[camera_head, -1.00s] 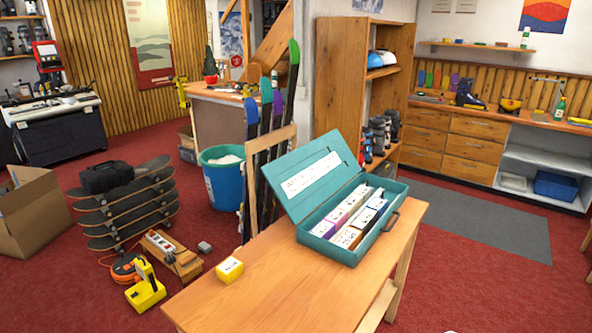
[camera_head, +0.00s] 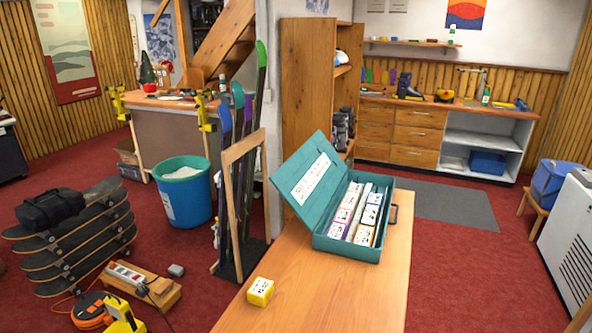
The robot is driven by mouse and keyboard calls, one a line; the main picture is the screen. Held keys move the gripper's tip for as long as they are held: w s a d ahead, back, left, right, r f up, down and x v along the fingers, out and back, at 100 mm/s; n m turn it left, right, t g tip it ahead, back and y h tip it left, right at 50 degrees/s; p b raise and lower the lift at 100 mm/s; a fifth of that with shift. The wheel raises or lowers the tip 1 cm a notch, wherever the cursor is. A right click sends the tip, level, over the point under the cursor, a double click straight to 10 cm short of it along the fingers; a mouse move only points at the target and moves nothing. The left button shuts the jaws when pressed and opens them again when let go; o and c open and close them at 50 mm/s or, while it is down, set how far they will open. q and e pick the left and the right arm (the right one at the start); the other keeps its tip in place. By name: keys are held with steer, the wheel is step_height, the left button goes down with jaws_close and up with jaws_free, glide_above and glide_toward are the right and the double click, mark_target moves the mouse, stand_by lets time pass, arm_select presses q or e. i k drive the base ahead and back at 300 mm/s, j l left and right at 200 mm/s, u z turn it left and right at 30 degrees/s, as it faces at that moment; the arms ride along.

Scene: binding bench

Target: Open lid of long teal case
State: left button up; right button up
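The long teal case (camera_head: 346,246) stands on the wooden bench in the middle of the head view. Its lid (camera_head: 293,204) is raised and leans back to the left, with a white label strip on its inner face. Inside the case lie several small labelled boxes (camera_head: 367,215) in rows, white with purple, orange and blue parts. A dark handle sits on the case's right side. Neither of my grippers shows in the head view.
A small yellow box (camera_head: 260,291) lies on the wooden bench (camera_head: 327,295) near its left edge. A ski rack (camera_head: 241,190) with several skis stands just behind the bench. A blue bin (camera_head: 184,198) and stacked skateboards (camera_head: 80,257) are at left.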

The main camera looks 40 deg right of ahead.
mark_target(309, 179)
steer(key=i+j+z, duration=0.5)
steer(key=i, duration=0.3)
steer(key=i+j+z, duration=0.5)
steer(key=i+j, duration=0.15)
steer(key=i+j+z, duration=0.45)
steer(key=j, duration=0.5)
steer(key=i, duration=0.1)
